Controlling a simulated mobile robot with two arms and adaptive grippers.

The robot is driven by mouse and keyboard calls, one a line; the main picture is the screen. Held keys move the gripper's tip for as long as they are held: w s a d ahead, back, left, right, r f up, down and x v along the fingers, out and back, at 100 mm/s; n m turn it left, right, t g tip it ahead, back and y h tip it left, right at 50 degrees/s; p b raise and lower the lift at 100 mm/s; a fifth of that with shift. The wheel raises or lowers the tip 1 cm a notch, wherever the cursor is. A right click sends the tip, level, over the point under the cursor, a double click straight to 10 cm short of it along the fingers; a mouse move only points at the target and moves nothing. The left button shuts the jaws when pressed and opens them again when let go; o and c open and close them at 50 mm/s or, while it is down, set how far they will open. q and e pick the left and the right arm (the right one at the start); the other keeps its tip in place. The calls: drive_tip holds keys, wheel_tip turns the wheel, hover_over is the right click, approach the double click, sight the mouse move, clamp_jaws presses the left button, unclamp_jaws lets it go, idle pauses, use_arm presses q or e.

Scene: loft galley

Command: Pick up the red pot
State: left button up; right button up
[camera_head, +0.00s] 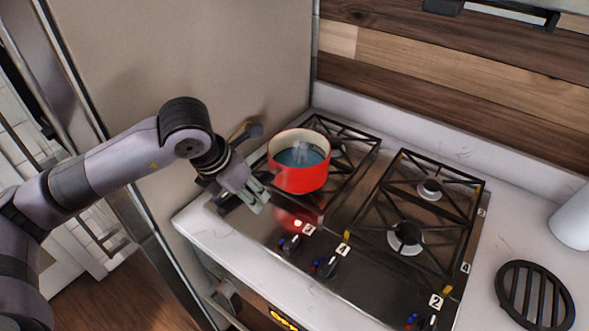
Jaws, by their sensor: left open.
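The red pot (302,180) sits upright on the left rear part of the gas hob (338,258). Its inside is pale, with something dark bluish in it; I cannot tell what. A dark bar with a bronze-coloured part (246,133) shows left of the pot, partly behind my arm; I cannot tell whether it is the pot's handle. My left gripper (260,199) is open and empty, just left and in front of the pot, above the hob's left edge. It appears apart from the pot. My right gripper is not in view.
Black grates (435,190) cover the hob, with burners free on the right. Numbered knobs (327,267) line its front. A tall beige panel (190,60) rises at left. A black round trivet (535,295) and white object (574,218) are at right.

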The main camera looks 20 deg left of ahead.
use_arm(q)
drive_tip(key=shift+c, duration=0.4)
clamp_jaws()
drive_tip(key=shift+w+r, duration=0.15)
